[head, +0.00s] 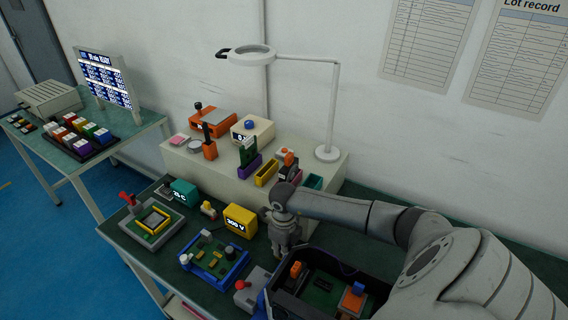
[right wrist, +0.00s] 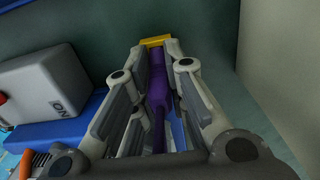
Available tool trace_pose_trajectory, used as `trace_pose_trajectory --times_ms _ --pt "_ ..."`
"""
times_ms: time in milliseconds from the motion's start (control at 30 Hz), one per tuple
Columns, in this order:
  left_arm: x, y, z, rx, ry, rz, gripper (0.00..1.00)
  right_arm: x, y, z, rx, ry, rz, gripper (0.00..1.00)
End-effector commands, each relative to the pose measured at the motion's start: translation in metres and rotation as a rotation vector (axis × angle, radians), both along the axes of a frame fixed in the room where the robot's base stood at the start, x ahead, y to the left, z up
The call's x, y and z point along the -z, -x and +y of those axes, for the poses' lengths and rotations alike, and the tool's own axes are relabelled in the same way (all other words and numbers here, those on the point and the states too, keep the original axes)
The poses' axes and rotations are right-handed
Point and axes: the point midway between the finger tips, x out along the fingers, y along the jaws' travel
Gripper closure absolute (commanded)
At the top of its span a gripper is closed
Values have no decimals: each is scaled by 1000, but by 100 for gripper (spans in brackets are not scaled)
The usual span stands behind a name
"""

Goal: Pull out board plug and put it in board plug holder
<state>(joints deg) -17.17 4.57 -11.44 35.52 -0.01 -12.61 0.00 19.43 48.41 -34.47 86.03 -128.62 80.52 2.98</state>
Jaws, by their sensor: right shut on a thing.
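My right gripper (head: 285,246) points down beside the grey box, behind the dark open bin. In the right wrist view my right gripper (right wrist: 155,75) is shut on a slim purple piece (right wrist: 158,95) between its fingers; a yellow part (right wrist: 155,41) shows at the fingertips. I take the purple piece to be the board plug, but no label shows. The gripper hides it in the head view. A blue-framed board (head: 215,262) lies to the left. On the raised shelf are a purple holder (head: 249,167) with a green card and a yellow holder (head: 266,174); which is the plug's is unclear. My left gripper is out of view.
A grey box (head: 255,291) with a red knob stands close to the gripper. A yellow meter (head: 239,220) is just left of it. The dark bin (head: 328,262) is in front. A lamp (head: 333,110) rises from the shelf. A second table (head: 125,133) is at far left.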

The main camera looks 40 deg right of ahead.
Motion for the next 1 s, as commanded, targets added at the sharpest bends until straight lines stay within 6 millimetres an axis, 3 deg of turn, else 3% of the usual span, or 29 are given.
trace_pose_trajectory --times_ms 33,200,800,1000 --pt "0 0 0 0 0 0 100 0 0 0 0 0 1 83" --pt "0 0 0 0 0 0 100 0 0 0 0 -1 1 62" --pt "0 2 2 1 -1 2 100 2 3 5 -4 -10 8 62" --pt "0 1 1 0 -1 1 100 -18 1 4 -5 -7 4 62"
